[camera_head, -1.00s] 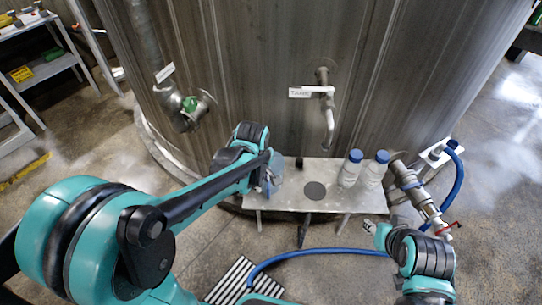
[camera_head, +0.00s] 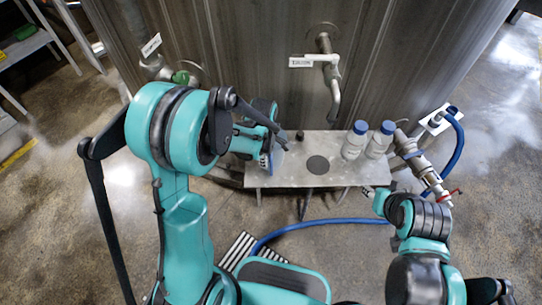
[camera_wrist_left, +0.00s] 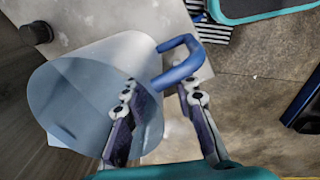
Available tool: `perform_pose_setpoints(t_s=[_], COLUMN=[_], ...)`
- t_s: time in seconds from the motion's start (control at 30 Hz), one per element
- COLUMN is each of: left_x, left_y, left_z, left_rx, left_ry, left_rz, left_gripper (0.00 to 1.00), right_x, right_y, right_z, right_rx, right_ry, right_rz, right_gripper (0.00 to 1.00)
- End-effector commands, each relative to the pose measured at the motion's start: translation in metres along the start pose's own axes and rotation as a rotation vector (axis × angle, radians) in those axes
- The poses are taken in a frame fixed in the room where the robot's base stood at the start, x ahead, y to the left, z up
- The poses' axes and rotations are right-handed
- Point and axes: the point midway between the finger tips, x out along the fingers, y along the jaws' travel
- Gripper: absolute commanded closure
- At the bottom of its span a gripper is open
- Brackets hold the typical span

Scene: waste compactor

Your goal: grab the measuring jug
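The measuring jug (camera_wrist_left: 85,95) is clear with a blue handle (camera_wrist_left: 183,62). In the left wrist view it fills the left side. My left gripper (camera_wrist_left: 160,88) is open, its two fingers apart and pointing at the handle; one finger overlaps the jug's body in the picture. I cannot tell whether either finger touches it. In the head view the jug (camera_head: 275,158) is mostly hidden by my left gripper (camera_head: 270,148), at the left end of the metal shelf (camera_head: 285,181). My right gripper (camera_head: 372,194) is at the shelf's right front edge, too small to read.
Two clear bottles with blue caps (camera_head: 354,142) (camera_head: 378,143) stand on the shelf's right part. A dark disc (camera_head: 317,165) lies mid-shelf. A small black object (camera_head: 300,136) is behind it. A tap (camera_head: 331,75) hangs above. A valve (camera_head: 420,170) and blue hose (camera_head: 330,221) are nearby.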

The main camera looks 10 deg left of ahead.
Motion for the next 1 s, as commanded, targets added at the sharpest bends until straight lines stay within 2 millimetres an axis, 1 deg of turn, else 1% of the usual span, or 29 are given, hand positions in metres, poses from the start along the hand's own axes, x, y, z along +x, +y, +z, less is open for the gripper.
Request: perform_pose_setpoints(t_s=[0.03,0.07,0.27,0.3,0.4,0.8,0.87,0.97,1.0], left_x=[0.010,0.012,0.011,0.011,0.011,0.010,0.005,-0.010,-0.019], left_y=[0.001,0.001,0.000,0.000,0.001,0.001,0.001,0.001,0.002], left_z=[0.000,0.000,0.000,0.000,0.000,0.000,0.000,0.000,0.000], left_rx=[0.000,0.000,0.001,0.001,0.001,0.001,0.001,0.001,0.001], left_ry=[0.000,0.000,0.000,0.000,0.000,0.000,0.000,0.000,0.000], left_rz=[0.000,0.000,0.000,0.000,0.000,0.001,0.001,0.001,0.001], left_gripper=[0.73,0.73,0.73,0.76,1.00,1.00,1.00,1.00,1.00], right_x=[0.005,0.005,0.004,0.004,0.004,0.004,0.002,-0.005,-0.008], right_y=[0.000,0.000,0.000,0.000,0.000,0.000,0.000,0.000,0.000], right_z=[0.003,0.004,0.003,0.003,0.003,0.002,0.001,-0.004,-0.006], right_rx=[0.000,0.000,0.000,0.000,0.000,0.000,0.000,0.000,0.000], right_ry=[0.000,0.000,0.000,0.000,0.000,0.000,0.000,0.000,0.000], right_rz=[0.000,0.000,0.000,0.000,0.000,0.000,0.000,0.000,0.000], right_gripper=[0.60,0.60,0.60,0.60,0.60,0.60,0.60,0.60,0.60])
